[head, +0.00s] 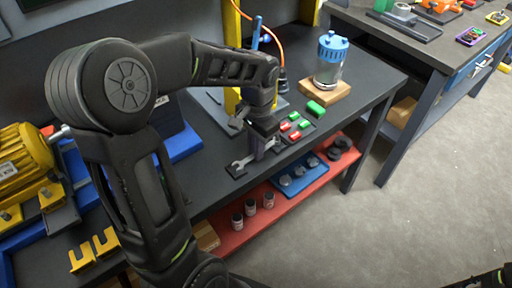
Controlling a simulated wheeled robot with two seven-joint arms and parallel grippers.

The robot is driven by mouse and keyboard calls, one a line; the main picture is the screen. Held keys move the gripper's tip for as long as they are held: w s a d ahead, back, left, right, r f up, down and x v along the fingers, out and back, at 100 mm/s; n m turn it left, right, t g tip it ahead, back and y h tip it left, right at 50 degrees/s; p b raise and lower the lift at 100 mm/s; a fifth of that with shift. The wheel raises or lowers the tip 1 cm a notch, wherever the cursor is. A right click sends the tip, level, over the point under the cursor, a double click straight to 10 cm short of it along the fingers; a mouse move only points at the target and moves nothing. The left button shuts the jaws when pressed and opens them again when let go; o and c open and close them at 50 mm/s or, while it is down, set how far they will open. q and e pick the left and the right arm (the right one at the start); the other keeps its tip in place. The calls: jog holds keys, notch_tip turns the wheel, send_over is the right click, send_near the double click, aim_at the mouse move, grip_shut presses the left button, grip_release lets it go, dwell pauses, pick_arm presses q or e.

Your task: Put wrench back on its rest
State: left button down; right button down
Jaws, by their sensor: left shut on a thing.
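My left gripper (260,149) points down over the front edge of the dark workbench (330,110). It is shut on the grey wrench (240,163), whose open jaw end sticks out to the left of the fingers. The wrench lies low over a dark flat rest (236,173) near the bench edge; I cannot tell whether it touches it. The fingers hide the middle of the wrench. My right gripper is not in view; only a bit of my right arm shows at the lower right corner.
Red and green blocks (290,127) lie just right of the gripper. A blue-lidded jar (331,60) stands on a wooden block behind. A yellow motor (22,160) is at the left. A red lower shelf (285,205) holds small cans and a blue tray.

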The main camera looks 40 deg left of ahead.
pick_arm(q)
jog(key=c, duration=1.4)
grip_release()
jog(key=shift+r, duration=0.1)
notch_tip(320, 180, up, 8)
jog(key=shift+w+f, duration=0.15)
jog(key=shift+f, duration=0.1)
